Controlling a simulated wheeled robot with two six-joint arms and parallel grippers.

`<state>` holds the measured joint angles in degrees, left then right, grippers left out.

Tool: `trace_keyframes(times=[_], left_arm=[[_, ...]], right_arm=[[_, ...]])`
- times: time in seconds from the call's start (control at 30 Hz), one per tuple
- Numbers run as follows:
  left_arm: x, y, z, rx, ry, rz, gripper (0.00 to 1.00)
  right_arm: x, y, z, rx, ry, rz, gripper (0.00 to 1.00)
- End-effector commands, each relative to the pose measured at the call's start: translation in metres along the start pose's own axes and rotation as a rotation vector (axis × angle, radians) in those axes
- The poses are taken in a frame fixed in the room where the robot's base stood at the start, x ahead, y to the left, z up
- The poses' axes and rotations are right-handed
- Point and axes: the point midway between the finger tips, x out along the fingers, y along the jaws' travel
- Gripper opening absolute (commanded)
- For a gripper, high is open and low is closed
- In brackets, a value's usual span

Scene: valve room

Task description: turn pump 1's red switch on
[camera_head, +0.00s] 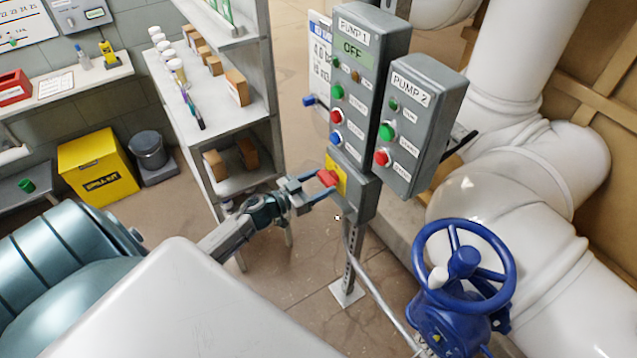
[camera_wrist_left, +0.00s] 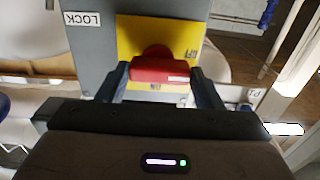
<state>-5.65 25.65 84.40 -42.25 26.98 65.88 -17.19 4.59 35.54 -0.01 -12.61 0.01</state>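Pump 1's grey control box (camera_head: 362,80) stands on a post and its green display (camera_head: 352,49) reads OFF. Below it, the red switch (camera_head: 327,177) sits on a yellow plate (camera_head: 341,181). My left gripper (camera_head: 317,187) reaches it from the left. In the left wrist view the red switch (camera_wrist_left: 160,70) lies crosswise between the two fingertips of my left gripper (camera_wrist_left: 161,84), one at each end, with no clear gap. The yellow plate (camera_wrist_left: 130,36) shows behind it, with a LOCK label beside it. My right gripper is not in view.
The pump 2 box (camera_head: 423,120) hangs just right of pump 1's box. A blue valve wheel (camera_head: 502,235) and large white pipes (camera_head: 480,200) stand at the right. A shelf rack (camera_head: 262,125) with bottles and boxes is behind my left gripper. The floor around the post is clear.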

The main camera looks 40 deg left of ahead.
Motion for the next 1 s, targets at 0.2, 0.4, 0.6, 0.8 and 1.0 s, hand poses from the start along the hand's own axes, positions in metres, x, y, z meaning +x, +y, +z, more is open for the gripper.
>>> trace_keyframes(times=[0.2, 0.4, 0.6, 0.8, 1.0], left_arm=[[0.0, 0.0, 0.0, 0.007, 0.0, 0.001, 0.37], [0.0, 0.0, 0.0, 0.063, 0.0, 0.001, 0.37], [0.0, 0.0, 0.0, 0.192, 0.0, 0.001, 0.37], [0.0, 0.001, 0.0, 0.375, 0.0, 0.002, 0.37], [0.0, 0.001, 0.0, 0.565, 0.001, 0.002, 0.37]], right_arm=[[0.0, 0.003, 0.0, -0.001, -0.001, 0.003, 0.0], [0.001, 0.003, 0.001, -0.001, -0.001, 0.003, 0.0], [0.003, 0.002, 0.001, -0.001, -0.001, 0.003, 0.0], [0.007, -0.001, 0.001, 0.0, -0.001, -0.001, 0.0], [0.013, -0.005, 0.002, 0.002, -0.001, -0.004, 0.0]])
